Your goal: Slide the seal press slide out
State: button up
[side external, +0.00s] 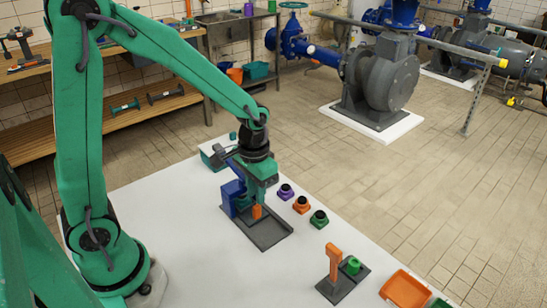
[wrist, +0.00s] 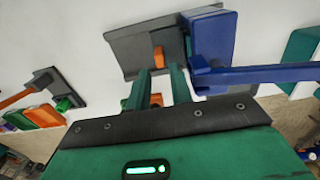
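The seal press stands on the white table, with a blue column (side external: 232,199) and a dark grey base (side external: 268,235). In the wrist view its base (wrist: 135,35) and blue column (wrist: 213,40) show, with a blue lever arm (wrist: 265,74) reaching right. An upright orange piece (side external: 256,212) stands on the base, and it also shows in the wrist view (wrist: 158,57); it looks like the slide's handle. My gripper (wrist: 160,69) is open, its two green fingers spread with the orange piece visible in the gap. I cannot tell whether they touch it.
Small purple (side external: 286,191), orange (side external: 301,205) and green (side external: 319,218) parts stand right of the press. An orange post (side external: 333,262) with a green ring (side external: 353,265) and an orange tray (side external: 405,289) are near the front. White table lies bare between.

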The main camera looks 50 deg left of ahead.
aim_at(256, 206)
jog(key=shift+f, duration=2.05)
grip_shut()
